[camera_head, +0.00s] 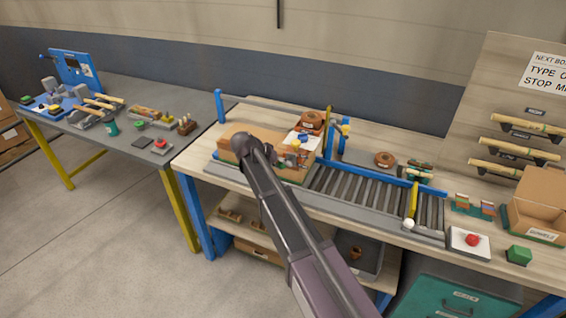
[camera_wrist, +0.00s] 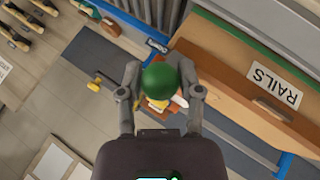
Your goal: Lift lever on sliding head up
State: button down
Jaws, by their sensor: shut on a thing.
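My gripper (camera_wrist: 162,92) is shut on a round green knob (camera_wrist: 160,77), one finger on each side of it. The knob hides most of its stem, so I cannot tell the lever's angle. Behind it are an orange part with yellow and white pieces, partly covered; I cannot tell whether these belong to the sliding head. The knob cannot be made out there.
The box, labelled RAILS (camera_wrist: 272,83), stands close to my gripper on the right in the wrist view. A roller conveyor (camera_head: 360,188) runs to the right. A yellow gate bar (camera_head: 412,200) and an open carton (camera_head: 540,205) are further right.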

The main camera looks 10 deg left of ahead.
jog(key=shift+w+r+p, duration=0.35)
jog(key=shift+w+r, duration=0.05)
jog(key=shift+r, duration=0.2)
jog(key=shift+c, duration=1.3)
grip_release()
jog(key=shift+s+d, duration=0.1)
jog(key=shift+s, duration=0.15)
